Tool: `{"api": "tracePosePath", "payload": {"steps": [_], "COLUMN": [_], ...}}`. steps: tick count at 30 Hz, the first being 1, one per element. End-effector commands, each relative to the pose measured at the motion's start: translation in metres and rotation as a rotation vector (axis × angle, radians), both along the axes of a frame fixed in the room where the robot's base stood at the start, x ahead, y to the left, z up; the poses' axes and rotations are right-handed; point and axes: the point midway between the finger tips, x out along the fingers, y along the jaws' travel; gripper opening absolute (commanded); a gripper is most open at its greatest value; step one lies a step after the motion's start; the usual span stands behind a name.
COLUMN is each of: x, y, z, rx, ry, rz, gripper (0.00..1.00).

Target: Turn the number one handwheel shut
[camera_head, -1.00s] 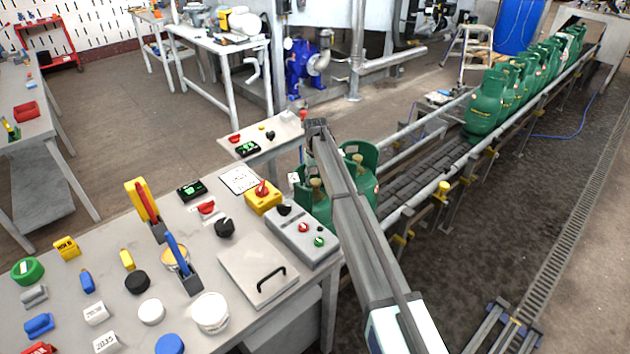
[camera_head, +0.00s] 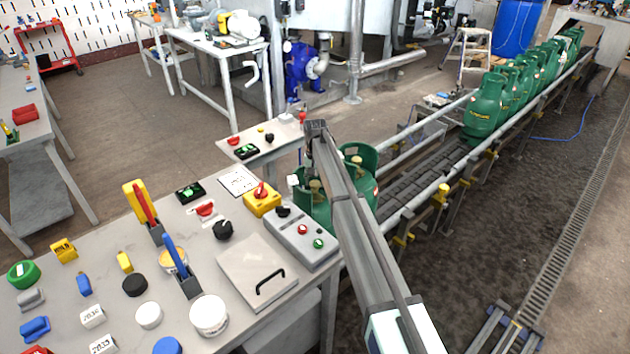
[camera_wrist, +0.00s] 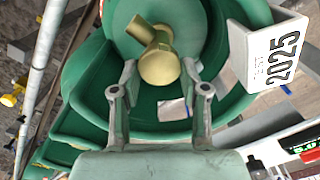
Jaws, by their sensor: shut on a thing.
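In the wrist view a green gas cylinder (camera_wrist: 215,100) carries a brass valve (camera_wrist: 146,30) with a rounded brass handwheel (camera_wrist: 161,66). My gripper (camera_wrist: 160,72) has one finger on each side of this handwheel and is shut on it. No number is readable on the handwheel. A white plate marked 2025 (camera_wrist: 270,50) stands right of the valve. In the head view the cylinder (camera_head: 318,208) stands at the near end of the conveyor, partly behind my arm, with another green cylinder (camera_head: 358,156) close by. My fingers are hidden there.
A bench (camera_head: 100,245) with levers, knobs and a grey control box (camera_head: 303,238) lies left of the cylinder. The conveyor (camera_head: 425,172) runs to the back right, with several green cylinders (camera_head: 484,108) at its far end. Open floor lies to the right.

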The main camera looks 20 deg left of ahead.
Motion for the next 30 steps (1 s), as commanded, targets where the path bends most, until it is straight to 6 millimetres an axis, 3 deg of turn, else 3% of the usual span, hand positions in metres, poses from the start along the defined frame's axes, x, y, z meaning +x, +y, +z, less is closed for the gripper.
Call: {"api": "tracePosePath", "payload": {"steps": [2, 3, 4, 5, 17, 23, 30], "x": [-0.001, -0.001, -0.001, -0.001, 0.0, 0.0, 0.001], "y": [-0.001, -0.001, -0.001, -0.001, 0.0, 0.0, 0.0], "z": [-0.001, -0.001, -0.001, -0.001, 0.004, 0.03, 0.077], "rx": [-0.002, -0.002, -0.002, -0.002, 0.0, 0.0, 0.0], "ry": [0.003, 0.003, 0.003, 0.002, 0.0, -0.001, -0.001], "rz": [-0.002, -0.002, -0.002, -0.002, 0.0, 0.0, 0.0], "gripper": [0.09, 0.55, 0.65, 0.69, 0.69, 0.69, 0.69]}}
